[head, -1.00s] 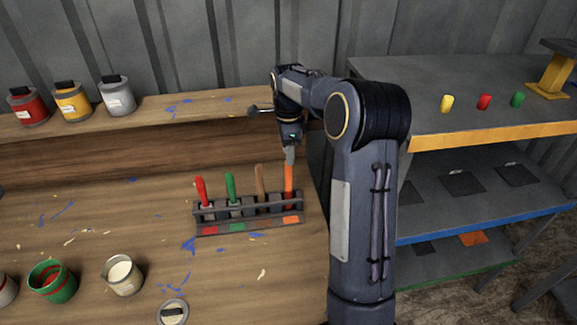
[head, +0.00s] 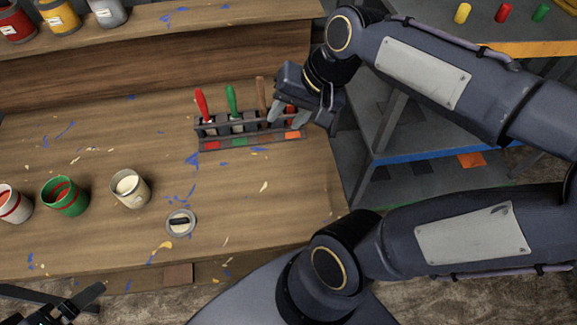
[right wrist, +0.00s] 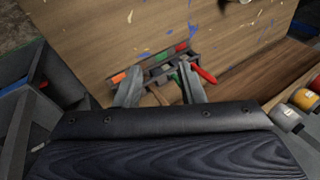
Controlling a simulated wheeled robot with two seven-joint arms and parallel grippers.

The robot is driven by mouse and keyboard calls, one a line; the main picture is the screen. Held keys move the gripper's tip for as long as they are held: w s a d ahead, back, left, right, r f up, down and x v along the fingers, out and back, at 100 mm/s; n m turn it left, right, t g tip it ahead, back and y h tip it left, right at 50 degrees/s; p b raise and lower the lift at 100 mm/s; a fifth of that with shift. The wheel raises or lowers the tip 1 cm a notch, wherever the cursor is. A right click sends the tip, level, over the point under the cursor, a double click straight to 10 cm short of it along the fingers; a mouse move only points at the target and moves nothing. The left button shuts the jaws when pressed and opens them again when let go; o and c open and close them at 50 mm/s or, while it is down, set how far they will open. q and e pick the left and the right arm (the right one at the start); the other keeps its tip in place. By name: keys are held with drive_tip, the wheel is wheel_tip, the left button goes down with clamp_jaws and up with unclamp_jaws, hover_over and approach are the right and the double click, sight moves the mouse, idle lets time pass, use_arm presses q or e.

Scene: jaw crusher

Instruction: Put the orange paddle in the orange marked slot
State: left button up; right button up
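The slotted rack (head: 250,141) stands on the wooden bench, with coloured marks along its front. The orange mark (head: 293,135) is at its right end and also shows in the right wrist view (right wrist: 118,77). The orange paddle (head: 291,109) is mostly hidden; only a bit of orange shows among my right gripper's fingers, above the right end slot. My right gripper (head: 290,112) reaches in from the right at the rack's right end. In the right wrist view its fingers stand apart with nothing visibly clamped. My left gripper (head: 65,302) is partly in view at the bottom left, away from the rack.
Red (head: 202,105), green (head: 233,103) and brown (head: 261,95) handled tools stand in the rack, the brown one close to my right gripper. Paint cans (head: 130,188) and a lid (head: 181,222) lie nearer the front. A metal shelf (head: 400,155) stands right of the bench.

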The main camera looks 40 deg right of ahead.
drive_tip(key=s+a+f+n+t, duration=0.1)
drive_tip(key=s+a+f+n, duration=0.3)
drive_tip(key=s+a+n, duration=0.1)
drive_tip(key=shift+s+a+f+n+y, duration=0.35)
drive_tip(key=shift+s+n, duration=0.25)
drive_tip(key=shift+s, duration=0.6)
